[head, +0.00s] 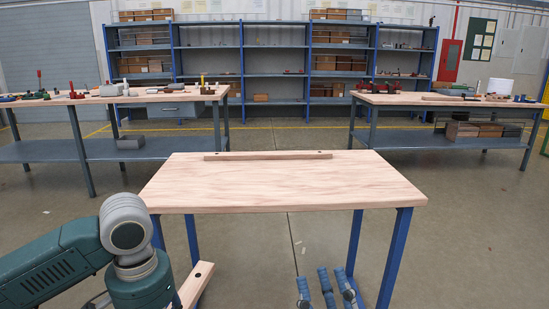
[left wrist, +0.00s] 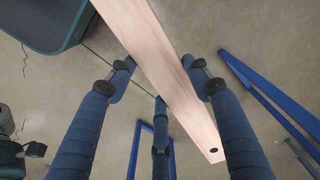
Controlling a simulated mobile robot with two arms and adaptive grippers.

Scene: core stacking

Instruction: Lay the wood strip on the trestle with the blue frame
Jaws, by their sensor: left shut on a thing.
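The trestle has a pale wood top (head: 285,185) on a blue frame (head: 396,255), in the middle of the head view. A wood strip (head: 196,283) with a dark hole near its end shows low at the left, in front of the trestle. In the left wrist view the strip (left wrist: 143,35) runs between the fingers of my left gripper (left wrist: 160,72), which is shut on it. In the head view the left gripper itself is hidden below my arm. My right gripper (head: 325,280) shows at the bottom edge, fingers apart and empty.
Another wood strip (head: 268,155) with dark holes at its ends lies along the trestle's far edge. The rest of the top is bare. Cluttered workbenches stand behind at left (head: 100,97) and right (head: 445,100), with blue shelving (head: 270,62) at the back.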

